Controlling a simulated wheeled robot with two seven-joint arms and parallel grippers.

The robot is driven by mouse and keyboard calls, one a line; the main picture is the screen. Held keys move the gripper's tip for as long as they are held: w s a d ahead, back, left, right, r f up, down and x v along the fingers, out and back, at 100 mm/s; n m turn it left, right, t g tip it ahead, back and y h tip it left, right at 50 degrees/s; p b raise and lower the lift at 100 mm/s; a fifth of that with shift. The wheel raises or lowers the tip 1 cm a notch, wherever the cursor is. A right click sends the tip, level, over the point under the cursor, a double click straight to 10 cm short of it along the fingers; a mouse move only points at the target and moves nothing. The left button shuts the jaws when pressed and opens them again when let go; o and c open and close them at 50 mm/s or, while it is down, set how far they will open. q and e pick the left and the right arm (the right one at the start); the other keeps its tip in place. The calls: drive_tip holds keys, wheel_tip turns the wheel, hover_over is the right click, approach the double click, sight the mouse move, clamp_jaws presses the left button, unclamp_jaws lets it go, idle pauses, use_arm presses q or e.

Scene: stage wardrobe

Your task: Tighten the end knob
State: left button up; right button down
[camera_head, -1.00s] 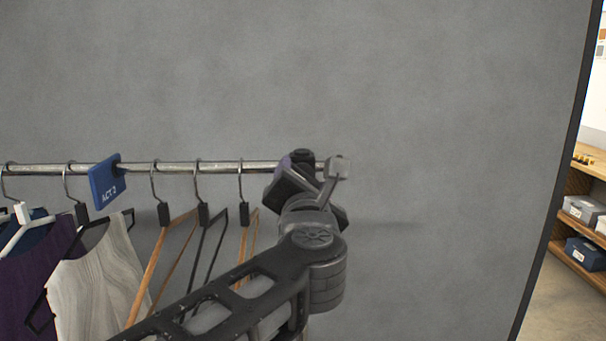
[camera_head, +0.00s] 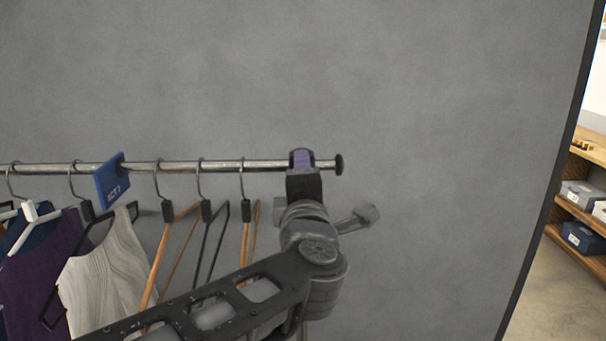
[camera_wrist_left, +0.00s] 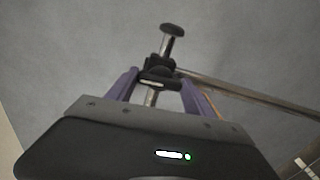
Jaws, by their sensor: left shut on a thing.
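My left gripper (camera_head: 301,160) is at the right end of the clothes rail (camera_head: 230,167). Its purple fingers (camera_wrist_left: 159,90) stand on either side of a dark end knob (camera_wrist_left: 158,83) and are shut on it in the left wrist view. The knob sits at a dark fitting where the rail meets the upright. The gripper hides this knob in the head view. A round dark cap (camera_head: 339,165) projects past the gripper at the rail's tip, and also shows beyond the fingers in the left wrist view (camera_wrist_left: 173,31). My right gripper is not in view.
A blue sign (camera_head: 111,181) hangs on the rail among several hangers. Grey (camera_head: 103,262) and purple (camera_head: 45,262) garments hang at the left. A bare wooden hanger (camera_head: 163,251) is left of my arm. A plain grey wall is behind, and shelves with boxes stand far right.

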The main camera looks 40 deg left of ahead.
use_arm(q)
drive_tip(key=shift+m, duration=0.4)
drive_tip(key=shift+f, duration=0.1)
drive_tip(key=o, duration=1.4)
drive_tip(key=shift+c, duration=0.2)
drive_tip(key=b+v, duration=0.1)
drive_tip(key=v, duration=0.6)
drive_tip(key=shift+s+d, duration=0.25)
drive_tip(key=shift+s, duration=0.05)
